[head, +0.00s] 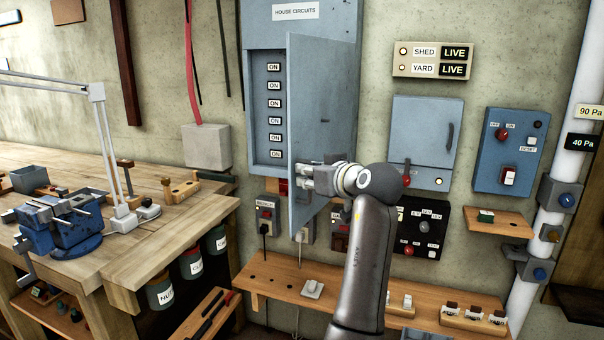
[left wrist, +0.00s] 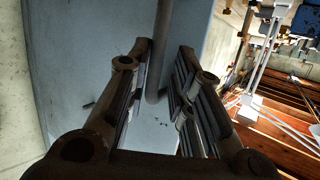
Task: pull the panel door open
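The blue-grey panel door (head: 318,110) stands partly open on the circuit cabinet. It is hinged at its right side, and its left edge stands out from the wall. My left gripper (head: 304,180) is at the lower part of the door's front face, near the free edge. The door face (left wrist: 105,60) lies behind. The head view hides the handle behind the gripper. My right gripper is not in view.
Inside the cabinet (head: 265,60) is a column of switches marked ON. A small blue box (head: 425,125) and a control box (head: 508,150) hang to the right. A wooden shelf (head: 270,290) runs below. A workbench (head: 160,215) with a vise stands left.

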